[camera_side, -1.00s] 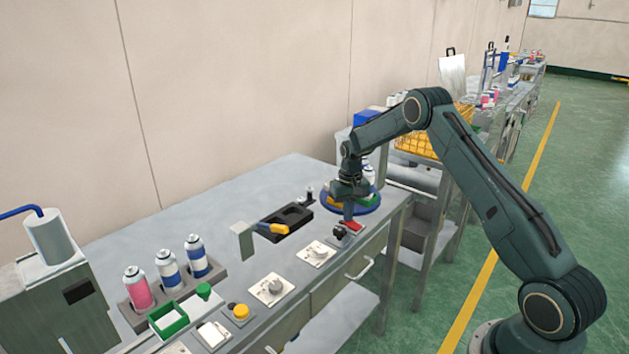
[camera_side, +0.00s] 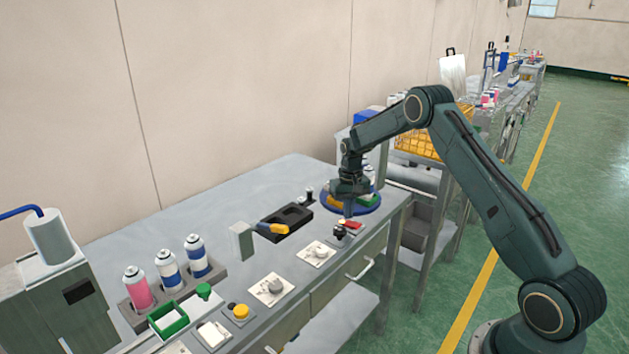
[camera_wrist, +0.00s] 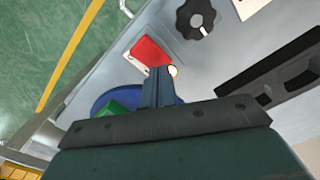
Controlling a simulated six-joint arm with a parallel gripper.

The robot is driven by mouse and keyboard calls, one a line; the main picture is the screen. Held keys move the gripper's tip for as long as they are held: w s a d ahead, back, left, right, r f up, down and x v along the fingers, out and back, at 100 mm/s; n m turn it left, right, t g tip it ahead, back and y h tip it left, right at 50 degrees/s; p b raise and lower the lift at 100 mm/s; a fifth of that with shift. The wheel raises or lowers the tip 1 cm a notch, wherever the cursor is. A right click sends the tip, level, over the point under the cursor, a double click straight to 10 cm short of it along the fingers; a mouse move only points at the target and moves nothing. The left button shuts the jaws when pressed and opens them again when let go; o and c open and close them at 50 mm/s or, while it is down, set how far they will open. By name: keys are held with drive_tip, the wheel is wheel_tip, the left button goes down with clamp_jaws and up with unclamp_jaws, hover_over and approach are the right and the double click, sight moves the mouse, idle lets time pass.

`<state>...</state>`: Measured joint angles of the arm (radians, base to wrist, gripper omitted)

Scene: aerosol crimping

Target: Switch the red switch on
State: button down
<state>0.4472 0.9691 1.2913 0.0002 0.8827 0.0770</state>
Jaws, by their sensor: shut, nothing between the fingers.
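The red switch (camera_wrist: 150,51) is a red rocker on a pale plate, and it shows just ahead of my fingertips in the wrist view. In the side view the red switch (camera_side: 354,224) is at the bench's right front edge, partly hidden by my gripper (camera_side: 347,216). My gripper (camera_wrist: 158,70) is shut and empty, pointing down at the near edge of the switch. I cannot tell whether the tips touch it. A small bright spot with an orange rim (camera_wrist: 172,71) shows beside the fingertips.
A black knob (camera_wrist: 196,18) sits close beside the switch. A blue round tray (camera_side: 331,206) lies behind my gripper. A black holder (camera_side: 290,220) and a white dial plate (camera_side: 316,253) are to the left.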

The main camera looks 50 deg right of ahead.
drive_tip(key=shift+r, duration=2.15)
drive_tip(key=shift+r, duration=0.15)
wheel_tip(320, 180, up, 5)
hover_over(348, 222)
drive_tip(key=shift+a, duration=0.1)
